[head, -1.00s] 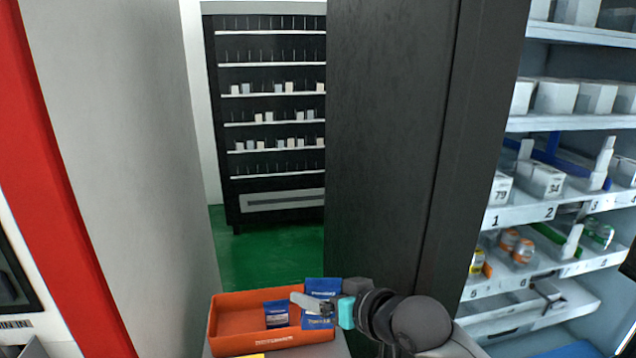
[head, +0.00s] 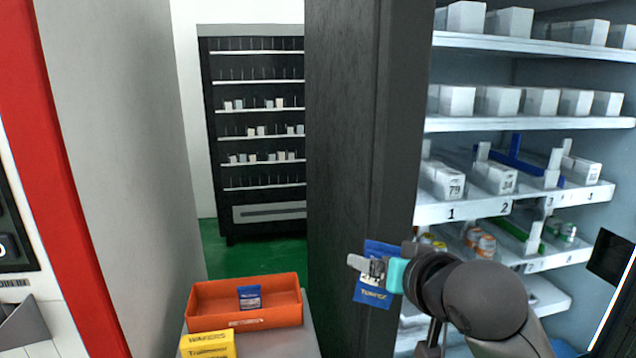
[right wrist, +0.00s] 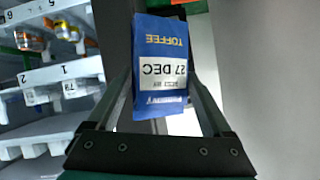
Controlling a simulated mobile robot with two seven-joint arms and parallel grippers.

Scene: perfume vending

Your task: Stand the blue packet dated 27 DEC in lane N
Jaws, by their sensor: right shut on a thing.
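My right gripper (head: 378,268) is shut on a blue toffee packet (head: 372,292) and holds it up in front of the dark cabinet side, right of the orange bin. In the right wrist view the packet (right wrist: 160,40) sits between the fingers, and its white label reads 27 DEC, upside down in the picture. Another blue packet (head: 249,296) stands in the orange bin (head: 275,322); its date is too small to read. The open vending machine's shelf (head: 470,209) has numbered lanes, 1 and 2 clearest. I can read no lane marked N. My left gripper is not in view.
The dark cabinet side (head: 345,130) stands left of the open shelves. White boxes fill upper shelves; cans (head: 482,241) stand on a lower one. A black machine (head: 258,150) stands far back beyond green floor.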

